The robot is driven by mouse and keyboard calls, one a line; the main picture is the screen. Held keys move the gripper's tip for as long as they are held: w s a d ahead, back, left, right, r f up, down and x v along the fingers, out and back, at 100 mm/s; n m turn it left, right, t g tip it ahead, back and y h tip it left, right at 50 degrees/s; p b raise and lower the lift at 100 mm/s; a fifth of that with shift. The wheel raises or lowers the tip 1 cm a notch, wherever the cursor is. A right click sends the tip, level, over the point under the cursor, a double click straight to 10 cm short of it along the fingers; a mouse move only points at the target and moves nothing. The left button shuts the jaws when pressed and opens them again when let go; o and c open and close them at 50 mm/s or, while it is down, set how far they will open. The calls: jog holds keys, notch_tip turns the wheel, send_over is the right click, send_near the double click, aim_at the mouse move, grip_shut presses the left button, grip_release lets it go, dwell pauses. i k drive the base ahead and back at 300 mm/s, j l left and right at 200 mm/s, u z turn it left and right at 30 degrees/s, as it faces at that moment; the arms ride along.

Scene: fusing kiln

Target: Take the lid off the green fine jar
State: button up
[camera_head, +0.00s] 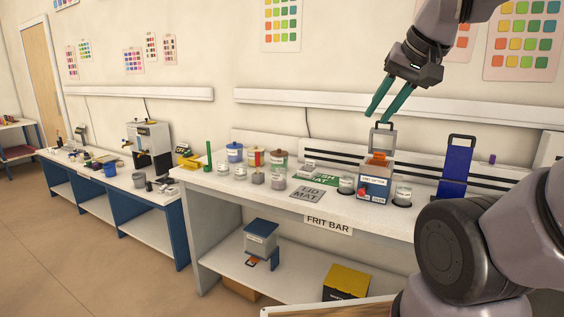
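My gripper (384,114) hangs in the air above the right part of the bench, its two teal fingers apart and empty. It is above a blue-and-white boxy device with a grey frame (375,186). Lidded jars stand at the back left of the bench: one with a blue lid (235,152), a yellow-and-red one (255,158) and one with a brownish-red lid and greenish body (278,158). Small clear jars (258,177) stand in front. Labels are too small to read, so I cannot tell which jar is the green fine one. A grey lid mat (307,193) lies at the front edge.
The bench (230,188) bears a "FRIT BAR" sign. A green mat (320,179) lies behind the lid mat. Jars (346,186) and (402,195) flank the boxy device. A blue upright stand (456,167) is at right. A green cylinder (208,154) stands at the left end.

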aim_at(280, 153)
jog(key=i+j, duration=0.3)
jog(key=i, duration=0.15)
jog(key=i+j, duration=0.25)
jog(key=i, duration=0.2)
jog(key=i+j, duration=0.3)
jog(key=i, duration=0.15)
jog(key=i+j, duration=0.25)
jog(key=i, duration=0.2)
